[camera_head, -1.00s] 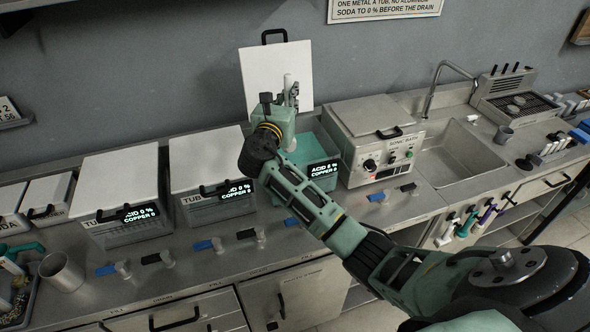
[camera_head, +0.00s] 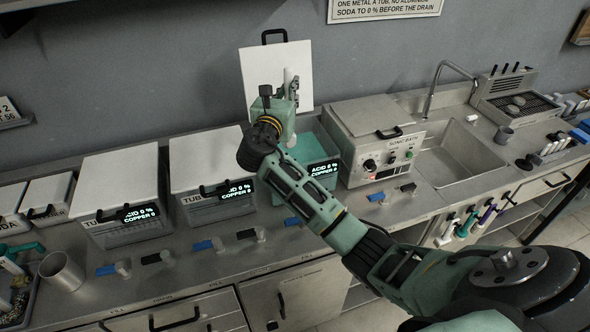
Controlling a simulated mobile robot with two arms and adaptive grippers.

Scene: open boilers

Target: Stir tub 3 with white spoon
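Tub 3 (camera_head: 322,172) stands open with its white lid (camera_head: 255,66) raised upright behind it, and greenish liquid shows inside. Its display reads acid 0 %, copper 0. My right arm reaches in from the lower right, and its gripper (camera_head: 289,92) is over the tub's left part. A white upright rod, seemingly the white spoon (camera_head: 289,76), is at the gripper's fingers. The fingers are small and partly covered, but appear closed around the rod. My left gripper is out of view.
Two closed tubs (camera_head: 120,188) (camera_head: 207,165) stand left of tub 3. The sonic bath (camera_head: 375,140) is close on its right, then a sink (camera_head: 460,155) with a tap. Valve handles line the counter's front edge. A metal cup (camera_head: 62,271) stands at the left.

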